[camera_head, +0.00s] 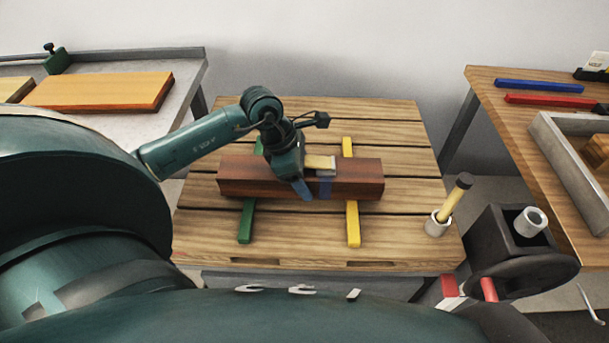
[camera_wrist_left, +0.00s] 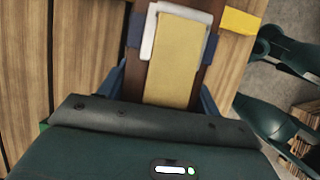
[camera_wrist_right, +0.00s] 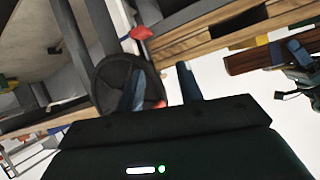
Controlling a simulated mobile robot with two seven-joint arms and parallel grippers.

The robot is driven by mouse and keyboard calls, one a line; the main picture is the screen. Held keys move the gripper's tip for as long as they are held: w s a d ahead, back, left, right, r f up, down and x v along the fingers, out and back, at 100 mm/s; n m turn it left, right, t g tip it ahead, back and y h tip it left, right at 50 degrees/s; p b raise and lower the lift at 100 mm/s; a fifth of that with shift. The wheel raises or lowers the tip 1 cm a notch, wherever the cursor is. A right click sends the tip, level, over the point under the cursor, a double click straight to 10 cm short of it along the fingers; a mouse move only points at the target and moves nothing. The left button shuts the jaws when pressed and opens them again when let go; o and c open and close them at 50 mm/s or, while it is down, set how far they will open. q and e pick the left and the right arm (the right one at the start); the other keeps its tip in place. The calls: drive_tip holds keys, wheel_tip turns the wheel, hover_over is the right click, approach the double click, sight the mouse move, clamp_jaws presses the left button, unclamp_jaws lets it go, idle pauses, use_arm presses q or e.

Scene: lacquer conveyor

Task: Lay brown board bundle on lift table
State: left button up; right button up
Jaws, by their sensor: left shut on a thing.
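The brown board bundle (camera_head: 355,184) lies crosswise over a green strip (camera_head: 246,222) and a yellow strip (camera_head: 352,225) on the slatted wooden top of the lift table (camera_head: 300,243). I cannot tell whether it rests fully on the strips. A blue band and a tan pad (camera_wrist_left: 180,60) with a white edge are on its middle. My left gripper (camera_head: 303,180) is shut on the bundle, its fingers on both long sides just left of the band. My right gripper (camera_wrist_right: 160,88) shows only in its wrist view, fingers apart and empty, below the table-top edge.
A grey bench (camera_head: 185,95) with an orange board (camera_head: 100,91) is at left. A wooden bench (camera_head: 490,85) with blue and red bars and a tray is at right.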

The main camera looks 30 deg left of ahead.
use_arm(q)
drive_tip(key=shift+w+f, duration=0.1)
drive_tip(key=shift+f, duration=0.2)
drive_tip(key=o, duration=1.7)
drive_tip(key=shift+f, duration=0.1)
drive_tip(key=shift+o, duration=0.2)
drive_tip(key=shift+r, duration=0.4)
drive_tip(key=v, duration=1.1)
drive_tip(key=shift+s+a+r, duration=0.15)
drive_tip(key=shift+s+r, duration=0.1)
